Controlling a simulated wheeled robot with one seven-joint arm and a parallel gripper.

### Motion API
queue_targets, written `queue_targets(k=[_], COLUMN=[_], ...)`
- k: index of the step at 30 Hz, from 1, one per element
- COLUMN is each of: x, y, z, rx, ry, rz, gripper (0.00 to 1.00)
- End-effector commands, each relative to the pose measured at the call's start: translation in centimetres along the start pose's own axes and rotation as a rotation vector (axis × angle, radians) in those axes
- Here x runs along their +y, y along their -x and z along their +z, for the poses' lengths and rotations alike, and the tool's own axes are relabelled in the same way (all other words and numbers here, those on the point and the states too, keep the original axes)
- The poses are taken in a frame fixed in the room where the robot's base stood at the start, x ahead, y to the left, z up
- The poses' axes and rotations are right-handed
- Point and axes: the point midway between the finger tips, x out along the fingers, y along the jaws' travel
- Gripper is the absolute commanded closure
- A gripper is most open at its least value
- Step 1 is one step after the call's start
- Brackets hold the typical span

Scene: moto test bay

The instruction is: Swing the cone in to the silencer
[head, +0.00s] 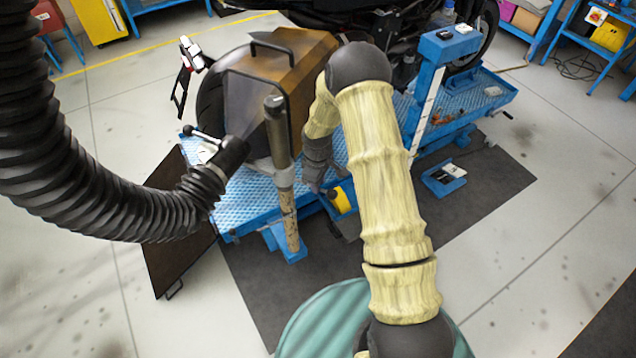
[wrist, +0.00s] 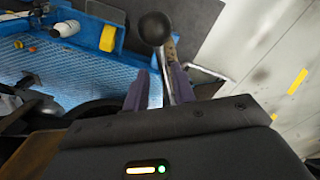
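A thick black corrugated hose (head: 110,205) comes in from the left in the head view. It ends in a dark nozzle, apparently the cone (head: 232,152), beside the rear wheel of the motorcycle. The silencer cannot be made out behind the brown guard box (head: 295,65). A silver lever with a black knob (head: 188,130) is by the cone. My gripper (head: 314,184) is right of the upright post (head: 280,140), partly behind my arm. In the wrist view its fingers (wrist: 160,78) are apart. A black ball knob (wrist: 155,28) on a rod shows between them; contact cannot be told.
The blue tread-plate bench (head: 240,200) carries the motorcycle, whose tyre (head: 210,105) shows beside the guard. A blue column (head: 428,90) stands at right. A brown panel (head: 172,260) leans at the bench's left end. Floor is clear at front right.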

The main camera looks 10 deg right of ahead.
Motion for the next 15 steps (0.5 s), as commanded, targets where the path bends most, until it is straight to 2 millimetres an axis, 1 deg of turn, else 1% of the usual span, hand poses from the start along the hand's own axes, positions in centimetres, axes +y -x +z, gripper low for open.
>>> queue_targets(k=[10, 13, 15], x=[-0.2, -0.2, -0.2], y=[0.0, 0.4, 1.1], z=[0.0, 0.0, 0.0], rx=[-0.002, -0.001, -0.001], ry=[-0.002, -0.002, -0.002], rz=[-0.005, -0.005, -0.004], gripper=[0.68, 0.68, 0.68])
